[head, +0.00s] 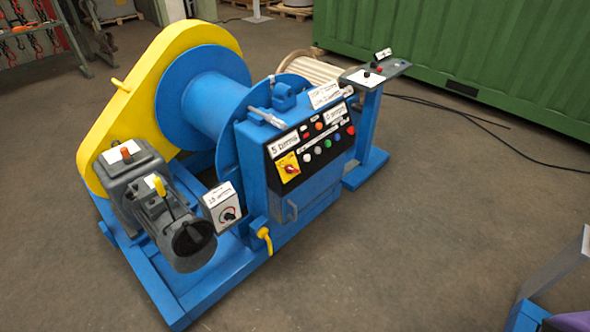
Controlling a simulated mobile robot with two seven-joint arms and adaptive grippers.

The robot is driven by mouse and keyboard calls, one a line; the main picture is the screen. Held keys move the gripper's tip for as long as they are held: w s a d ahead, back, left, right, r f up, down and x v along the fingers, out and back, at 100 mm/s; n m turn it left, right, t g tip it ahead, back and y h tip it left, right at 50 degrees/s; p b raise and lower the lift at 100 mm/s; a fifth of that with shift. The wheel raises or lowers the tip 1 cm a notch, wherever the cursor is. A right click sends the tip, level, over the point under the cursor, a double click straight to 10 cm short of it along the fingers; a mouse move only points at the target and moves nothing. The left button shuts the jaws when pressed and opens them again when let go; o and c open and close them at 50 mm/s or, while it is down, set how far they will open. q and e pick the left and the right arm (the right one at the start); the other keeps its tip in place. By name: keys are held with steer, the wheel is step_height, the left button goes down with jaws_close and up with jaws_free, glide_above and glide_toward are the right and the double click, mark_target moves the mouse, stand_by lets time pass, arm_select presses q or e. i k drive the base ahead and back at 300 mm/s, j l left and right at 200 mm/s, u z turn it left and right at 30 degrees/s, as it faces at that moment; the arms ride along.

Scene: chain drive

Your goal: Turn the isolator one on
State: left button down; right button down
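A blue winch machine (213,110) with a yellow chain guard (150,85) stands on the floor. On its blue control cabinet (310,188) is a black panel (325,147). At the panel's left end is a rotary switch with a red knob on a yellow plate (288,166), which looks like the isolator. The knob seems to sit at a slant; its exact setting is too small to read. White label tags stand along the panel, their writing mostly unreadable. Neither of my grippers is in view, and nothing touches the switch.
A white box with a black dial (225,210) sits left of the cabinet. A grey motor (178,228) juts toward me. A blue pedestal (367,125) with small controls stands behind right. The floor (430,240) before the cabinet is clear. A green container (480,55) stands behind.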

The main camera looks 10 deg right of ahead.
mark_target(289, 168)
steer(key=i+l+u, duration=0.1)
steer(key=l, duration=0.25)
steer(key=i+l+u, duration=0.1)
steer(key=i+l, duration=0.2)
steer(key=i+l+u, duration=0.1)
steer(key=l, duration=0.4)
steer(key=i+l+u, duration=0.1)
steer(key=i+l, duration=0.15)
steer(key=l, duration=0.2)
steer(key=i+l+u, duration=0.1)
steer(key=l, duration=0.3)
steer(key=i+l+u, duration=0.15)
steer(key=l, duration=0.3)
steer(key=i+l+u, duration=0.1)
steer(key=l, duration=0.35)
